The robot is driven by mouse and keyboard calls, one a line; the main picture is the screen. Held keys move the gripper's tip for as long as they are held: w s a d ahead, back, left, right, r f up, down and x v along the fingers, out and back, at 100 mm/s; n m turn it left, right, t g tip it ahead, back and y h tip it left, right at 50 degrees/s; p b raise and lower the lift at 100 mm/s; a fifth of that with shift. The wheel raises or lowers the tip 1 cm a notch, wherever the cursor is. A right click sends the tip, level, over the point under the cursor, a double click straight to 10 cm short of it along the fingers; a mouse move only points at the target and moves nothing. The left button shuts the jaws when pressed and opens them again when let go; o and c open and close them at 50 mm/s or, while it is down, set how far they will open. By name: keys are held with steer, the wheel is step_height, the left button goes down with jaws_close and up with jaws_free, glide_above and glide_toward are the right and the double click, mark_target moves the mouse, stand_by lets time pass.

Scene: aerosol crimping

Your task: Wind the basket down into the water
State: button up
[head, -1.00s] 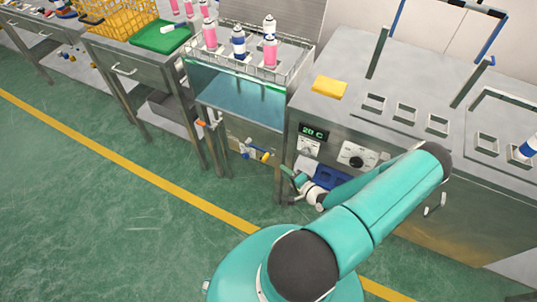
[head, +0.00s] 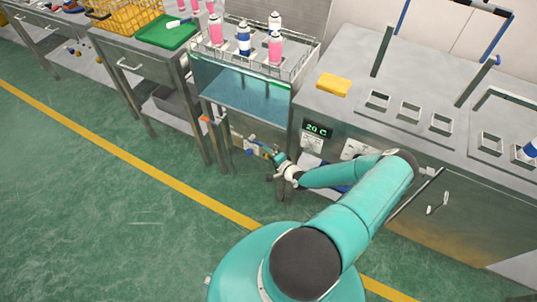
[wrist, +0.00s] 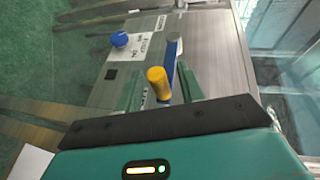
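The wire basket (head: 304,68) holds several pink-and-white and blue-and-white cans upright. It sits at the top of the glass-fronted water tank (head: 240,97), above the blue-green water. The crank, with a yellow knob (wrist: 157,82), a blue arm (wrist: 171,66) and a grey hub, is on the tank's front panel (head: 241,128). My gripper (wrist: 158,88) is open in the wrist view, with one finger on each side of the yellow knob and visible gaps. In the head view my gripper (head: 272,156) is at the panel and partly covers the crank.
A blue knob (wrist: 119,39) and a white label are beside the crank. A bench with a 20 C display (head: 317,130) and a yellow cloth (head: 333,85) stands right of the tank. A table with a green board (head: 167,34) stands left. The floor in front is clear.

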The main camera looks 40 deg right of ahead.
jaws_close()
steer(key=shift+w+r, duration=0.1)
stand_by(0.3)
